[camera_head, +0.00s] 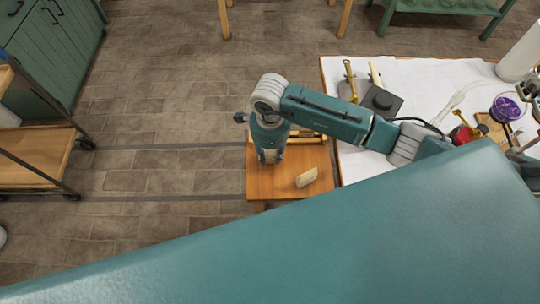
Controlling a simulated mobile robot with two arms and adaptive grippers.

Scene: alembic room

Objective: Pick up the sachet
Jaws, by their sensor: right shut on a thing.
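My right gripper (270,156) points down over the small wooden table (262,187). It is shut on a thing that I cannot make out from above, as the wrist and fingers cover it. A small pale beige piece (306,177) lies on the same table, to the right of the gripper and apart from it. I cannot tell whether this piece or the held thing is the sachet. My left gripper is not in view.
A white-covered table (430,78) to the right carries a dark square device (382,101), a purple bowl (506,108) and tools. A wooden shelf cart (40,155) stands at the left. The paved floor (150,100) between is clear.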

